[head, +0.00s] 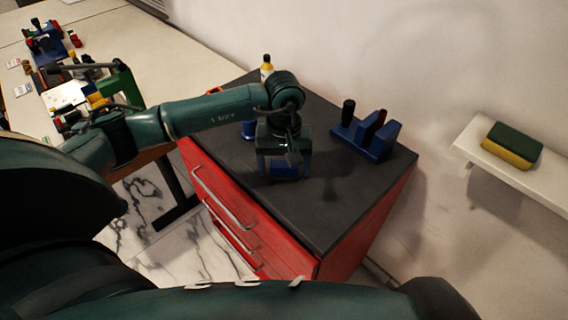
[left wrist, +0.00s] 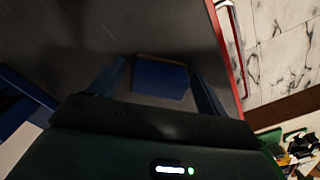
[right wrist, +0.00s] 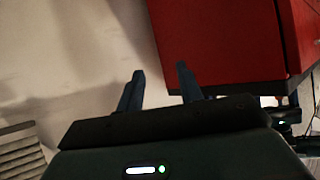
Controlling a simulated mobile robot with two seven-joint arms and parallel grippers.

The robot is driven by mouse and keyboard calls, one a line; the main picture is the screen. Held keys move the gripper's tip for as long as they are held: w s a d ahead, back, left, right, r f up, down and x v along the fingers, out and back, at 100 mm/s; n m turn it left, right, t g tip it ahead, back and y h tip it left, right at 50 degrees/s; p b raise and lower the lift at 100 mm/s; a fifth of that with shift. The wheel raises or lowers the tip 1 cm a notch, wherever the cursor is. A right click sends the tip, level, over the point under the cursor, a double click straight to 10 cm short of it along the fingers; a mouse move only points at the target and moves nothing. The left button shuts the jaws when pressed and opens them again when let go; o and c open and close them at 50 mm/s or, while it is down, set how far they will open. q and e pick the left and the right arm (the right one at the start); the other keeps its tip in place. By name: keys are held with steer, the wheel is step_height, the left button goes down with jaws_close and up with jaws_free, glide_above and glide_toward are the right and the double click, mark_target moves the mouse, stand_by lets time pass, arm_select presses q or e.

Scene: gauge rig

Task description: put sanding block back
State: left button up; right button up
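The sanding block (left wrist: 160,80) is a blue block with a thin brown edge. In the left wrist view it lies between the two fingers of my left gripper (left wrist: 160,85), with a gap on each side. In the head view the left gripper (head: 284,172) points down over the dark top of the red cabinet, and the blue block (head: 286,169) shows between its fingers. Whether the block rests on the top is hard to tell. My right gripper (right wrist: 158,82) is open and empty, below the cabinet top, beside its red side.
A blue holder (head: 372,138) with dark-handled tools stands at the back of the cabinet top (head: 310,222). A yellow bottle (head: 266,68) stands behind my left arm. A green and yellow sponge (head: 513,146) lies on a white wall shelf (head: 480,150). The cabinet top's front is clear.

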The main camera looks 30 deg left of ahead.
mark_target(284, 163)
arm_select(q)
steer(key=shift+r, duration=0.15)
arm_select(e)
steer(key=shift+r, duration=0.1)
arm_select(q)
steer(key=shift+r+p, duration=0.2)
steer(key=shift+p, duration=0.1)
step_height(284, 163, up, 6)
steer(key=shift+r+b, duration=0.2)
steer(key=shift+b, duration=0.55)
step_height(284, 163, up, 5)
steer(key=shift+r, duration=0.2)
arm_select(e)
steer(key=shift+s+a+f, duration=0.1)
steer(key=shift+a+f, duration=0.15)
steer(key=shift+a, duration=0.05)
arm_select(q)
steer(key=shift+s+f, duration=0.1)
